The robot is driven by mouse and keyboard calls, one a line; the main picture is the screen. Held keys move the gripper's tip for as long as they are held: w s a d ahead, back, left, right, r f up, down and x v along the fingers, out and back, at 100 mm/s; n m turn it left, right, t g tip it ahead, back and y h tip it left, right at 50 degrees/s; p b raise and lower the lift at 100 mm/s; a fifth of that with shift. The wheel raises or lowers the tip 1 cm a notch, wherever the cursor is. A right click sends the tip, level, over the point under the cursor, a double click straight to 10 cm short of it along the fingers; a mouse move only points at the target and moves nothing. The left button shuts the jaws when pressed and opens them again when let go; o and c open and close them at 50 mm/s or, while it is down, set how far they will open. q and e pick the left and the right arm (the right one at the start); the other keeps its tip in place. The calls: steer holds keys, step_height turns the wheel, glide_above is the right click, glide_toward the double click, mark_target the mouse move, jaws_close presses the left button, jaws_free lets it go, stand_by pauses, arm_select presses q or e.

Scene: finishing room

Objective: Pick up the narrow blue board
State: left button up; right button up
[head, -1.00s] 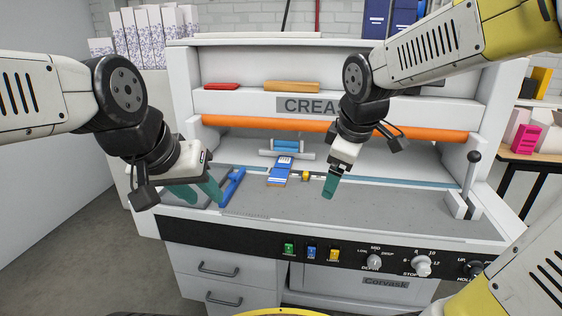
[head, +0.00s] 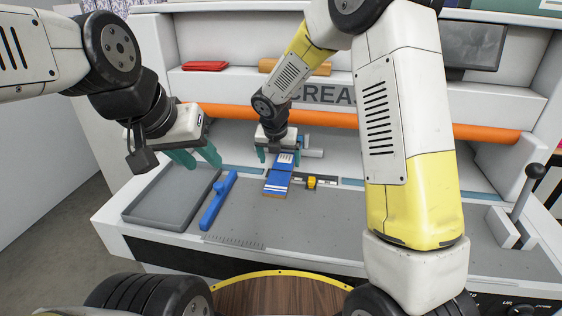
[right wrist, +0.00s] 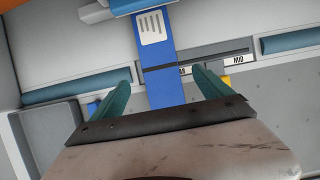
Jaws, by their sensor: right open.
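The narrow blue board (head: 277,181), with a white striped label, lies on the machine's grey bed and runs toward the back slot. My right gripper (head: 282,156) is open at the board's upper part, one teal finger to each side. In the right wrist view, the board (right wrist: 161,60) passes between the spread fingers of that gripper (right wrist: 163,79); I cannot tell whether either finger touches it. My left gripper (head: 196,158) is open and empty above the back of the grey tray, away from the board.
A grey tray (head: 131,210) and a blue bar with a knob (head: 218,199) lie left of the board. A small yellow block (head: 312,182) is close on its right. An orange roller (head: 487,134) crosses behind. A lever (head: 522,197) stands at far right.

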mark_target(281, 171)
steer(key=x, duration=0.5)
steer(key=shift+f, duration=0.3)
